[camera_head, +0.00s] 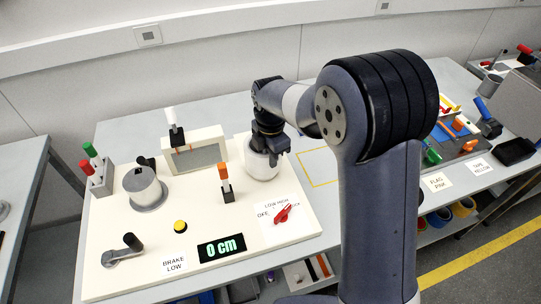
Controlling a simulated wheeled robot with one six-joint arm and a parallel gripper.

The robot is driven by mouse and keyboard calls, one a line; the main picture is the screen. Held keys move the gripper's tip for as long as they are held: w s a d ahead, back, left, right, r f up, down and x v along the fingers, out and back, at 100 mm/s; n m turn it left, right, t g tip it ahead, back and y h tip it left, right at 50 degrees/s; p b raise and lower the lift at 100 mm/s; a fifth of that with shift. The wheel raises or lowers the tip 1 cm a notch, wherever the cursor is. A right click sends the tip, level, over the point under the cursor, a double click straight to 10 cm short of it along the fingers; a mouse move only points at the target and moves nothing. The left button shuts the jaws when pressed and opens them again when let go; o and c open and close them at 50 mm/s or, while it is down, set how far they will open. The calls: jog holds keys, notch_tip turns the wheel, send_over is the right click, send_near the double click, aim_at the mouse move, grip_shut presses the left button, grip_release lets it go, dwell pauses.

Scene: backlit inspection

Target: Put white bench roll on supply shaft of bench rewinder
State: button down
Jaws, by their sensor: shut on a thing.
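The white bench roll (262,166) is at the right rear of the bench rewinder (205,215), upright. My gripper (268,150) comes down from above and is shut on its upper part. The supply shaft is not visible; the roll and gripper cover that area, and I cannot tell whether the roll is around a shaft or whether it touches the deck.
A red knob (283,213), yellow button (180,226), crank (124,249) and "0 cm" display (221,248) line the front. A yellow-outlined table area (318,167) lies right, empty where visible.

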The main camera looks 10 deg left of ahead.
dwell(0.5)
jog(key=c, duration=1.3)
grip_release()
jog(key=shift+r, duration=0.1)
notch_tip(320, 180, up, 11)
jog(key=shift+b, duration=0.45)
jog(key=shift+f, duration=0.2)
notch_tip(320, 180, down, 11)
jog(key=shift+f+p, duration=0.1)
jog(key=shift+p, duration=0.3)
jog(key=shift+r, duration=0.3)
